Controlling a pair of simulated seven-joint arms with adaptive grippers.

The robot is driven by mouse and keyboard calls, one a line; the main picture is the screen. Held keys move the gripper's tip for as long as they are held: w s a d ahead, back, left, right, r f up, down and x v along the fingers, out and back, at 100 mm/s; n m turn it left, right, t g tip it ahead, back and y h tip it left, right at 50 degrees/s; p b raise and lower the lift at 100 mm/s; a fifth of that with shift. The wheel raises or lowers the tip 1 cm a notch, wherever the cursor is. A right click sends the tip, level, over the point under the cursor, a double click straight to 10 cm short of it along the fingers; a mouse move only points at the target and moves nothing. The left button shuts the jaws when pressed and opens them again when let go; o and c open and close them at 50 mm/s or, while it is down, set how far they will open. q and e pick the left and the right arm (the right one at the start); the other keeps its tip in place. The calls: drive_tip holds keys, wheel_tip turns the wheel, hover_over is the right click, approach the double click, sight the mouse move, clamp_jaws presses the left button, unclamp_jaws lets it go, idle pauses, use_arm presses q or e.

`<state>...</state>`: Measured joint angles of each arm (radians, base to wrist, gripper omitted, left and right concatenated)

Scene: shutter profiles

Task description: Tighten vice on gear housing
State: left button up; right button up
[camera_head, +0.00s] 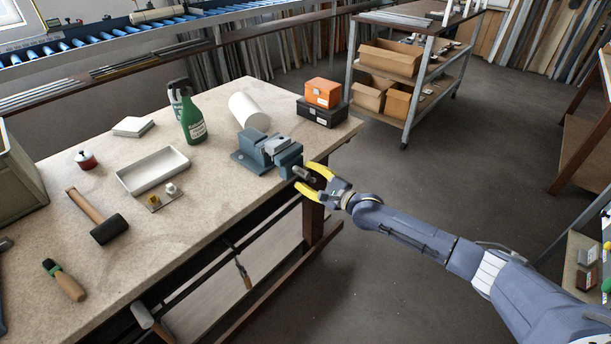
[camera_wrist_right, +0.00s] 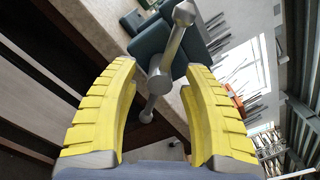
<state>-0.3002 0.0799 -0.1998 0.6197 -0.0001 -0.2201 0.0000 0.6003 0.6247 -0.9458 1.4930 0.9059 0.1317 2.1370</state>
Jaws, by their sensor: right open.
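The blue-grey vice (camera_head: 252,158) stands at the right edge of the workbench, with its screw end toward my right gripper. A light grey block, perhaps the gear housing (camera_head: 274,144), sits at its jaws; I cannot tell how firmly it is held. My right gripper (camera_head: 303,182) has open yellow fingers on either side of the vice handle (camera_head: 302,173). In the right wrist view the grey handle bar (camera_wrist_right: 173,45) runs tilted between the open fingers (camera_wrist_right: 160,72), apart from both. My left gripper is not in view.
On the workbench (camera_head: 190,232) are a white cylinder (camera_head: 248,111), a green bottle (camera_head: 192,118), a white tray (camera_head: 153,170), a mallet (camera_head: 97,216) and an orange box (camera_head: 323,93) on a black case (camera_head: 322,112). A shelf cart (camera_head: 405,67) stands behind. Floor right of the bench is clear.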

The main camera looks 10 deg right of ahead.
drive_tip(key=shift+w+a, duration=0.25)
drive_tip(key=shift+c, duration=0.4)
clamp_jaws()
